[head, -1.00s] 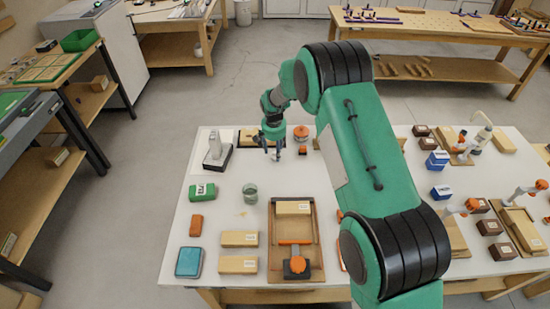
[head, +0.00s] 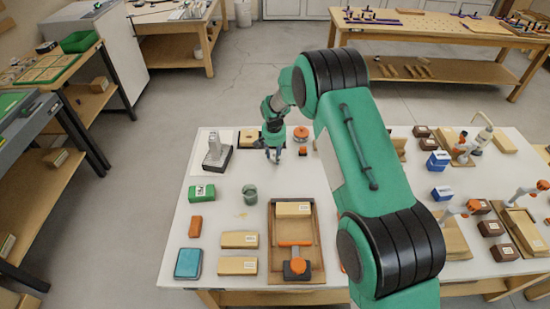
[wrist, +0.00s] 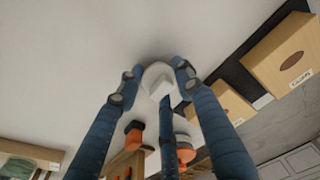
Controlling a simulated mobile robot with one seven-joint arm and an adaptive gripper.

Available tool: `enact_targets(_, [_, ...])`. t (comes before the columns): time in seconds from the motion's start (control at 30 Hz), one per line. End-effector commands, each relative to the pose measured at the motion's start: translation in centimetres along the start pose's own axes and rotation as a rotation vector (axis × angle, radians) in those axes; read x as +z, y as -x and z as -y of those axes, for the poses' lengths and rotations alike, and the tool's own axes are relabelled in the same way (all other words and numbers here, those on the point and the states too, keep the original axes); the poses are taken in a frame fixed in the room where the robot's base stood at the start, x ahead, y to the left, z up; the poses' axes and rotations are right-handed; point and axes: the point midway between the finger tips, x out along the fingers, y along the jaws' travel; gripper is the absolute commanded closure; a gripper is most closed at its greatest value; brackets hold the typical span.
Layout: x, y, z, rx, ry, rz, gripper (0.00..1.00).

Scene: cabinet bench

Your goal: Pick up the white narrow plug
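The white narrow plug (wrist: 158,76) shows in the wrist view between the blue fingertips, with a pale round top and a blocky body. My gripper (wrist: 157,82) has its fingers closed in around it, the left and right fingertips against its sides and the third finger in front. In the head view my gripper (head: 273,154) points down at the back of the white table, left of the orange-topped round item.
A grey device on a black base (head: 217,153) stands left of my gripper. An orange-topped item (head: 300,134) stands close on the right. A grey-green cup (head: 250,194), a green box (head: 202,193) and a wooden tray (head: 271,240) lie nearer.

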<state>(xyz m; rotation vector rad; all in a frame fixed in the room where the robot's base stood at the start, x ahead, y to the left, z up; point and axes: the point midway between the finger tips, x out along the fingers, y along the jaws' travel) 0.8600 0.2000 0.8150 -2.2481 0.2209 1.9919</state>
Motion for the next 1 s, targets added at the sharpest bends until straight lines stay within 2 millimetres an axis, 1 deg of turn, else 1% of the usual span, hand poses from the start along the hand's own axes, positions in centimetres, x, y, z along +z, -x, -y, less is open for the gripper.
enact_targets(0.37, [0.0,0.0,0.0,0.000,0.000,0.000,0.78])
enact_targets(0.53, [-0.1,0.6,0.0,0.000,0.000,0.000,0.78])
enact_targets(0.67, [-0.2,1.6,0.0,0.000,0.000,-0.001,0.78])
enact_targets(0.77, [-0.4,2.8,0.0,-0.001,0.000,-0.001,0.78])
enact_targets(0.83, [-0.5,3.9,0.0,-0.001,0.000,-0.002,0.78])
enact_targets(1.0, [1.7,4.2,-1.0,0.001,0.000,0.001,0.78])
